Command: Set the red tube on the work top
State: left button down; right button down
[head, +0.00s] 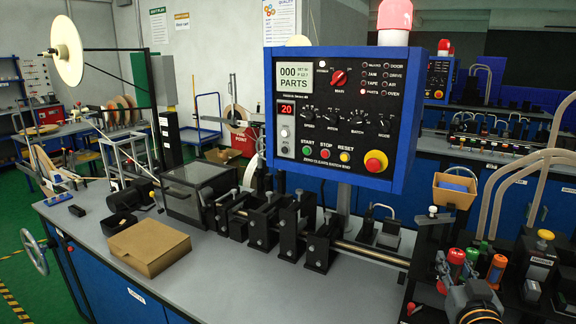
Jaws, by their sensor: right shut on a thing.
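A red tube (456,258) stands out at the lower right, its red upper end showing and its lower part hidden. My right gripper (474,298) is at the bottom right edge, just below the tube, and is shut on it; its fingertips are hard to make out. The grey work top (210,262) of the long bench runs from the left to the bottom middle. The tube is at the right of its open front part. My left gripper is not in view.
An orange tube (497,268) and other small coloured parts crowd close around my right gripper. A cardboard box (150,247) sits on the left of the work top. Black machine blocks (265,225) stand behind its clear front strip. A blue control panel (340,120) overhangs the middle.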

jog(key=s+a+f+n+y, duration=0.1)
jog(key=s+a+f+y, duration=0.1)
jog(key=s+a+f, duration=0.55)
jog(key=s+a+f+n+y, duration=0.2)
jog(key=s+a+f, duration=0.2)
jog(key=s+a, duration=0.6)
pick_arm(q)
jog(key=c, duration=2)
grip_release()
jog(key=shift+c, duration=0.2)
pick_arm(e)
jog(key=w+a+r+n+g+y, duration=0.2)
jog(key=w+a+n+g+y, duration=0.1)
jog(key=a+n+y, duration=0.3)
jog(key=w+a+r+n+g+y, duration=0.2)
jog(key=w+a+n+g+y, duration=0.2)
jog(key=a+y, duration=0.5)
jog(key=shift+w+a+r+n+g+y, duration=0.15)
jog(key=shift+a+r+n+g+y, duration=0.15)
jog(key=shift+n+g+y, duration=0.65)
